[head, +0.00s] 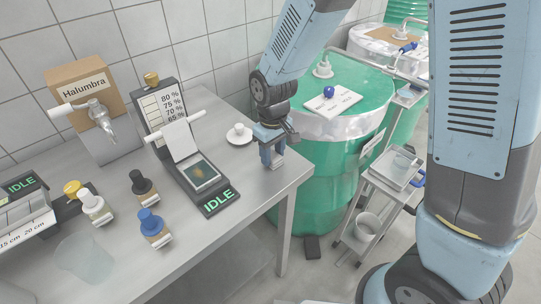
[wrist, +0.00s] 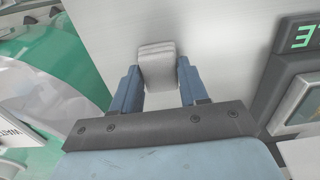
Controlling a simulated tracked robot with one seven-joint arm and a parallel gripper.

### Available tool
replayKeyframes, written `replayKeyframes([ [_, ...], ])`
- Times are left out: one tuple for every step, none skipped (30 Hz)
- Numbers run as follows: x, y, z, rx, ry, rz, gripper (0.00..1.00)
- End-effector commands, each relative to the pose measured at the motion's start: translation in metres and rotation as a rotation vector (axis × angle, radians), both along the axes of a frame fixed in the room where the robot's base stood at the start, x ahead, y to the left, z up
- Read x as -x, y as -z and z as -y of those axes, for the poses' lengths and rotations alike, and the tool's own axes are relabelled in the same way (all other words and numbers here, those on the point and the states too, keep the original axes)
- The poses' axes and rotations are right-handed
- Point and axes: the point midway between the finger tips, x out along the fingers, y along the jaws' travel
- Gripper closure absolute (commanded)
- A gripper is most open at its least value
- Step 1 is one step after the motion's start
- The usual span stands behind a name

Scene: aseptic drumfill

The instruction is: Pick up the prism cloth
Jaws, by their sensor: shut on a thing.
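The prism cloth, a small pale grey folded pad (wrist: 157,62), sits between the two blue fingers of my gripper (wrist: 158,88) in the wrist view. My gripper is shut on it, with a finger against each side. In the head view my gripper (head: 271,155) points down at the right end of the steel table, close to its edge. The cloth is hardly to be made out there, hidden by the fingers. Whether the cloth still touches the table top is hard to tell.
The steel table (head: 238,178) has an instrument with an IDLE display (head: 217,202) left of my gripper. A white saucer with a small cup (head: 239,134) is close behind. Green drums (head: 318,190) stand right of the table. Stamp-like bottles (head: 153,228) stand at the front left.

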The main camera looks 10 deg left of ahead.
Motion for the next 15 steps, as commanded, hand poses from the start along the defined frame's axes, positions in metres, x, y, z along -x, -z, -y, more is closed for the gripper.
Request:
replayKeyframes([
  [0.0,-0.002,0.0,-0.001,0.0,0.001,0.91],
  [0.0,-0.003,0.0,-0.002,0.0,0.001,0.91],
  [-0.001,-0.006,0.0,-0.002,0.0,0.002,0.91],
  [-0.001,-0.009,-0.001,-0.002,0.0,0.002,0.91],
  [-0.001,-0.013,0.0,-0.002,0.0,0.002,0.91],
  [-0.001,-0.018,0.0,-0.003,0.0,0.003,0.91],
  [-0.001,-0.023,0.0,-0.003,0.0,0.004,0.91],
  [-0.001,-0.028,0.0,-0.002,0.0,0.003,0.91],
  [0.001,-0.035,0.002,-0.003,0.001,0.004,0.91],
  [0.003,-0.039,0.005,-0.002,0.001,0.003,0.91],
  [0.006,-0.043,0.008,-0.002,0.001,0.002,0.91],
  [0.009,-0.049,0.011,-0.003,0.001,0.004,0.91],
  [0.012,-0.053,0.014,-0.003,0.001,0.004,0.91],
  [0.014,-0.058,0.017,-0.003,0.001,0.004,0.91],
  [0.018,-0.064,0.021,-0.002,0.001,0.003,0.91],
])
